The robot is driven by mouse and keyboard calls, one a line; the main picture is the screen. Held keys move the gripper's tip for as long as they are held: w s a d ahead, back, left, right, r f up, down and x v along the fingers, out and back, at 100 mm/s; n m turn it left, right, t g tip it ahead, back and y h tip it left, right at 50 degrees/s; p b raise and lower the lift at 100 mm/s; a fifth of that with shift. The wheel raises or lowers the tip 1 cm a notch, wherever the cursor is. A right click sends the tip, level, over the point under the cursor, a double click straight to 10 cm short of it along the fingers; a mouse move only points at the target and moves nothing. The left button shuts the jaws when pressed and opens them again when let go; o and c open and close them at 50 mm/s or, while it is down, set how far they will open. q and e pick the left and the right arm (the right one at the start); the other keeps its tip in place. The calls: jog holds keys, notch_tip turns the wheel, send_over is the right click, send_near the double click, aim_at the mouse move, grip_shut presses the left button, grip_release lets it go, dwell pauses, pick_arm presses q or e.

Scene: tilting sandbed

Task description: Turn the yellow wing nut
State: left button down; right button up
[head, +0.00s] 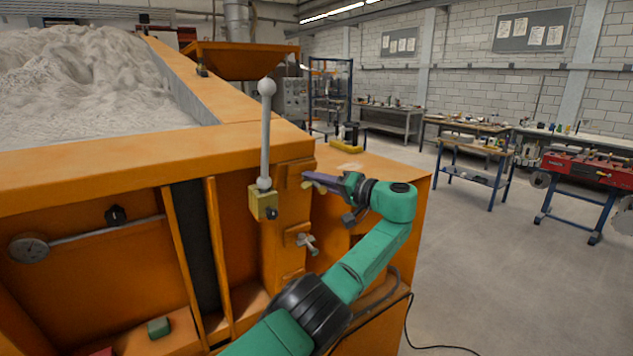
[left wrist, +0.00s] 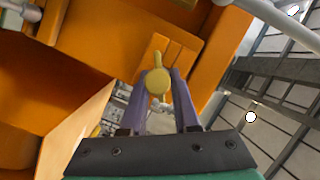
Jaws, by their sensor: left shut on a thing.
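The yellow wing nut (head: 309,185) is on the orange front post of the sandbed, at the right of the lever. In the left wrist view its round yellow body (left wrist: 157,81) lies between the two purple fingertips, with one wing pointing up. My left gripper (head: 315,178) comes to it from the right, on a green arm, and is shut on it. In the head view the fingers partly cover the nut. My right gripper is in neither view.
A grey lever with a ball knob (head: 267,88) rises from a yellow block (head: 263,203) just left of the gripper. A grey wing nut (head: 307,243) sits below on the same post. Workbenches and open floor (head: 480,270) lie to the right.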

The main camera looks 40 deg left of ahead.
pick_arm(q)
jog(key=shift+f+m+g+y+b, duration=0.15)
jog(key=shift+m+g+y+b, duration=0.15)
jog(key=shift+m+y+b, duration=0.5)
jog(key=shift+m+g+b, duration=0.4)
jog(key=shift+m+b, duration=0.3)
jog(key=shift+m, duration=0.6)
jog(key=c, duration=0.7)
grip_release()
jog(key=shift+w, duration=0.1)
jog(key=shift+o, duration=0.2)
jog(key=shift+f, duration=0.1)
